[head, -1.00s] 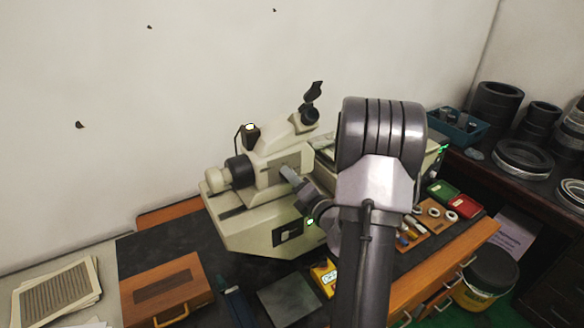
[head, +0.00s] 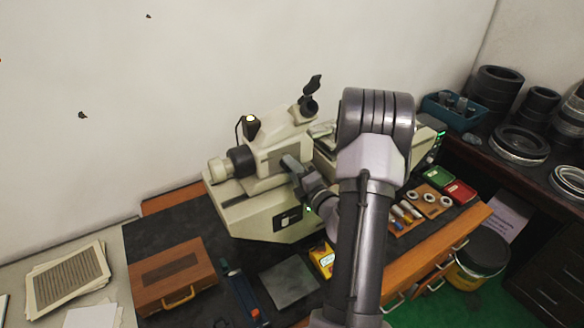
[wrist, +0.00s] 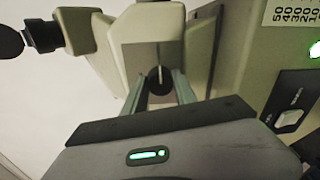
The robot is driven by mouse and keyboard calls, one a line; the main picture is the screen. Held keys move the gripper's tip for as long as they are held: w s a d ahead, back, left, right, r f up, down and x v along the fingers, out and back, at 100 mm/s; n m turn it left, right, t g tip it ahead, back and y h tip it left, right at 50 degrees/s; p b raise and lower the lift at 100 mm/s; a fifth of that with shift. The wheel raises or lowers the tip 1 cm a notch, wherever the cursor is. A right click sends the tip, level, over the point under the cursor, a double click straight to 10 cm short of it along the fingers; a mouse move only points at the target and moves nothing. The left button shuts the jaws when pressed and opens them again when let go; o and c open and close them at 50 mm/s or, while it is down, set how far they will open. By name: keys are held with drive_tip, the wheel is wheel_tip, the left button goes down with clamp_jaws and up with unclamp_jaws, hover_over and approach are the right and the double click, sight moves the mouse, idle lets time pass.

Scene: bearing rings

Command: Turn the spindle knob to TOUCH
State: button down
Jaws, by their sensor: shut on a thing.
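The spindle knob (wrist: 159,78) is a small dark round piece on the front of the beige measuring machine (head: 262,214). In the wrist view it sits between the two fingers of my gripper (wrist: 159,87), which is shut on it. A thin pale line runs up the knob's middle. In the head view my gripper (head: 291,164) reaches the machine's front from the right, and its jaws and my wrist hide the knob there. No TOUCH marking is readable in either view.
An eyepiece (head: 309,106) rises above the machine. A wooden case (head: 172,276), a grey plate (head: 289,281) and a yellow box (head: 322,259) lie in front. Small parts on a wooden board (head: 420,207) and red and green boxes are at right.

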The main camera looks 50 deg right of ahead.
drive_tip(key=c, duration=1)
unclamp_jaws()
drive_tip(key=v, duration=1.7)
drive_tip(key=shift+s, duration=0.2)
drive_tip(key=shift+a, duration=0.1)
